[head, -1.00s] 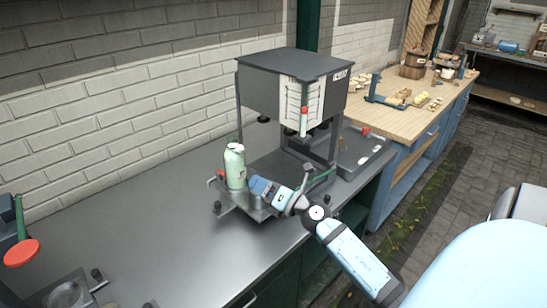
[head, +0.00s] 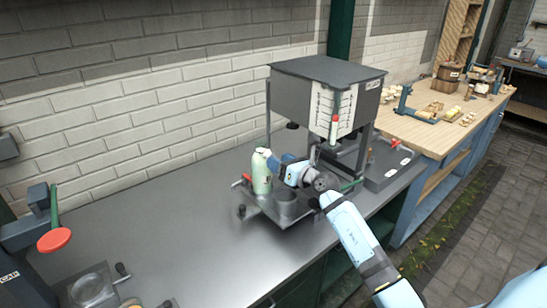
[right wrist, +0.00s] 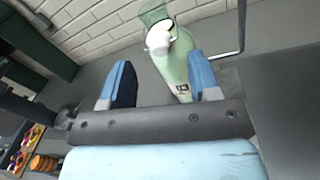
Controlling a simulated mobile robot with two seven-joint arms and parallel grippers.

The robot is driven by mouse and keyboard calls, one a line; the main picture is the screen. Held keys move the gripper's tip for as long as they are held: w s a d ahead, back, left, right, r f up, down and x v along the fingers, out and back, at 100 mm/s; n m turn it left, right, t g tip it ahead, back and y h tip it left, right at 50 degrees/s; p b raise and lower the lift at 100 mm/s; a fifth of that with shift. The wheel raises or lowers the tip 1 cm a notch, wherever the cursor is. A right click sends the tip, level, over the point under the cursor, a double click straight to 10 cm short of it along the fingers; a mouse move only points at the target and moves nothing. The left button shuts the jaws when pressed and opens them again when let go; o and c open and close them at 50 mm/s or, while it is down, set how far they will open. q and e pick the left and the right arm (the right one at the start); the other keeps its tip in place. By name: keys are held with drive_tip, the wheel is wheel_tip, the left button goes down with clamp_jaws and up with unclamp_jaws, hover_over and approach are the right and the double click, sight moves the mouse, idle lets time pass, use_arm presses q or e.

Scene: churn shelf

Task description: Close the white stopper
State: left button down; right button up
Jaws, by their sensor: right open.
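A pale green bottle (head: 261,178) stands upright on the metal plate at the front of the grey machine. Its white stopper (head: 266,152) is at the bottle's top. In the right wrist view the stopper (right wrist: 160,38) shows as a white piece at the side of the green bottle neck (right wrist: 180,45), seemingly tilted off the mouth. My right gripper (head: 277,166) is just right of the bottle's upper part. In the right wrist view its two blue fingers (right wrist: 160,78) are apart, with the bottle and stopper beyond the gap. My left gripper is out of view.
The grey machine (head: 325,68) stands behind and right of my right gripper. The metal plate (head: 262,208) has a round cup and knobs. The counter (head: 170,225) between is clear.

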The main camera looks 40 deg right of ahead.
drive_tip(key=shift+w+a, duration=0.15)
drive_tip(key=shift+w, duration=0.65)
drive_tip(key=shift+w+a, duration=0.15)
drive_tip(key=shift+w, duration=0.6)
